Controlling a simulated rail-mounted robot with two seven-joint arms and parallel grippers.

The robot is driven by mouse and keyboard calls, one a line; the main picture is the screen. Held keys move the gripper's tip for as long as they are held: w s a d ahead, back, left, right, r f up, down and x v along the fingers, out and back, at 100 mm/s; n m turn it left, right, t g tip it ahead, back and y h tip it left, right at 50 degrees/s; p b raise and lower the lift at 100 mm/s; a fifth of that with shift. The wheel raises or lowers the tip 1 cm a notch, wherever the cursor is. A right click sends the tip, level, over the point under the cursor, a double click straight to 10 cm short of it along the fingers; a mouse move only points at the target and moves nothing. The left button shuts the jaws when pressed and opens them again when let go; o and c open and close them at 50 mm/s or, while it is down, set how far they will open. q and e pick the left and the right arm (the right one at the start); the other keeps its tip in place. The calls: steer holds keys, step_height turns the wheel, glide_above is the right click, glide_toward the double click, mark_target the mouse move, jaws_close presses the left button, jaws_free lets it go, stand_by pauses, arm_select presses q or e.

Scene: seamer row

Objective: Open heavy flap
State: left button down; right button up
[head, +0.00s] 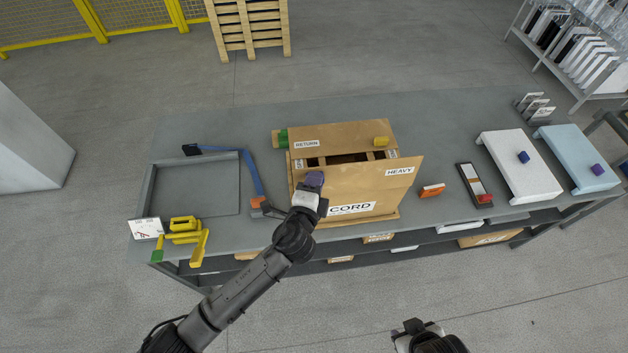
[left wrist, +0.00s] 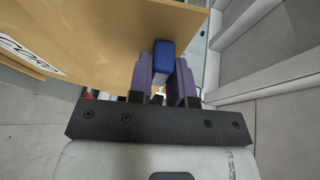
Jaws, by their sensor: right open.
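A brown cardboard box (head: 305,218) stands on the grey bench, its front label partly hidden by my left arm. A flap labelled HEAVY (head: 375,182) slopes along the box's front side, and a dark opening shows behind it. My left gripper (head: 314,180) is at the flap's left end. In the left wrist view, its purple fingers (left wrist: 164,80) close on both sides of a blue handle (left wrist: 164,58) next to the brown board (left wrist: 95,35). My right gripper (head: 418,330) is open and empty, low in front of the bench.
A flap labelled RETURN (head: 340,134) lies at the box's back. A blue-handled tool (head: 250,170) and a grey tray (head: 153,190) are left of the box. An orange block (head: 431,190), a black holder (head: 466,172) and a white board (head: 517,166) are right of it.

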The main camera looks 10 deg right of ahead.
arm_select(q)
steer(key=c, duration=1.4)
jaws_free()
steer(key=shift+s+f, duration=0.2)
steer(key=shift+f, duration=0.3)
steer(key=o, duration=0.3)
steer(key=shift+s+r, duration=0.1)
steer(key=shift+o, duration=0.3)
steer(key=shift+r, duration=0.1)
steer(key=v, duration=1.3)
steer(key=shift+s, duration=0.25)
steer(key=shift+a+r, duration=0.1)
